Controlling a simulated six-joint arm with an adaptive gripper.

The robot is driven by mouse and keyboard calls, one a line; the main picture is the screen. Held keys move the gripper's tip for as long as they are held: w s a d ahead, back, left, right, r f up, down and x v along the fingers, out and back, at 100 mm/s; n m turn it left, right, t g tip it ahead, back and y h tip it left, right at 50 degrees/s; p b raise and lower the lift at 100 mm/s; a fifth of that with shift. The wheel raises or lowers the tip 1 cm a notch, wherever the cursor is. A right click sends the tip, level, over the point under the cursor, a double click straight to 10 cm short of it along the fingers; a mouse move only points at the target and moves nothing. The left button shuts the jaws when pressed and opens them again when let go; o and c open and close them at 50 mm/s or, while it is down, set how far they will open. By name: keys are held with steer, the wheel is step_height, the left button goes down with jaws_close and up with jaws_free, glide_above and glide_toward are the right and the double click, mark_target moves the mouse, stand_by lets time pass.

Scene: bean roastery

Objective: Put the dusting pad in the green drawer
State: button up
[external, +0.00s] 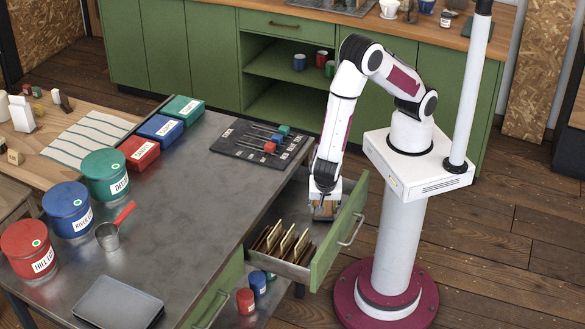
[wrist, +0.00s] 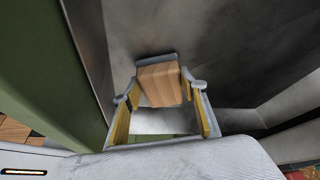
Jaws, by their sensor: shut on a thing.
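The dusting pad (wrist: 160,84) is a wooden-topped block with grey edges in the wrist view. My gripper (wrist: 162,92) is shut on it, with a finger on each side. In the external view my gripper (external: 326,190) points down at the far end of the open green drawer (external: 330,248), holding the pad (external: 325,209). In the wrist view, grey metal drawer walls surround the pad, with green drawer front at left (wrist: 50,75).
Upright tan dividers (external: 283,243) fill the near part of the drawer. The metal worktop (external: 190,230) lies left of it, with a dark mat (external: 240,150) of tools near its far edge. Red and blue cups (external: 245,300) sit on a shelf below.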

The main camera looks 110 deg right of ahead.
steer(key=shift+f, duration=0.2)
steer(key=o, duration=1.3)
steer(key=shift+r, duration=0.1)
steer(key=shift+v, duration=5.95)
steer(key=shift+n, duration=0.3)
